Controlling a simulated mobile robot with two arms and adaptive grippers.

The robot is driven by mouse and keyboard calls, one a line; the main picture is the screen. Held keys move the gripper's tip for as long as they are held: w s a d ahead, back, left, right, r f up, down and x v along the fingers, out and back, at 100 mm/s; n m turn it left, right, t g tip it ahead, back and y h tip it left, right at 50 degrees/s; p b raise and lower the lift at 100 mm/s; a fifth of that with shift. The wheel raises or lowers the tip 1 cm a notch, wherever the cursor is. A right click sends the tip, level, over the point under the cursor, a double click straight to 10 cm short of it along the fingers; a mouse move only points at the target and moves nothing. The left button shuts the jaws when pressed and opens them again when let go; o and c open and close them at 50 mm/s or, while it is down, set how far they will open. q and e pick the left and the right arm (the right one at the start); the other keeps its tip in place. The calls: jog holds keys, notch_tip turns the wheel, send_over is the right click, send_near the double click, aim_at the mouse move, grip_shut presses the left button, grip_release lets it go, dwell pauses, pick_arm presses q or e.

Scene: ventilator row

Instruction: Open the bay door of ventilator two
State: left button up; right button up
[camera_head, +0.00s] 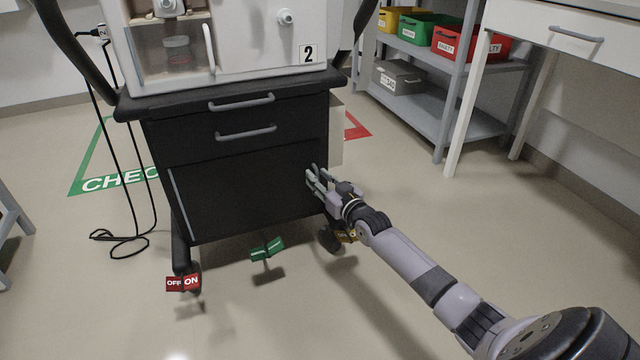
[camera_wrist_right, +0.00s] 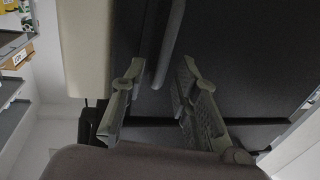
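Ventilator two stands on a black cart, with its number plate "2" (camera_head: 308,54) on the white housing. The cart's lower front is a black bay door (camera_head: 240,190), which looks shut. A grey bar handle (camera_wrist_right: 170,45) on the dark front shows in the right wrist view. My right gripper (camera_head: 315,180) is at the right edge of the door, and its fingers hide most of the handle in the head view. In the right wrist view its fingers (camera_wrist_right: 163,75) are apart, one on each side of the bar. I cannot tell whether they touch it. My left gripper is not in view.
Two drawers with grey handles (camera_head: 246,132) sit above the door. Red (camera_head: 183,283) and green (camera_head: 267,249) pedals stick out below. A black cable (camera_head: 124,240) lies on the floor at left. A shelf rack (camera_head: 425,115) and white table (camera_head: 560,25) stand at right. The floor in front is clear.

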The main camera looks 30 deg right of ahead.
grip_shut()
dwell(0.4)
dwell(0.5)
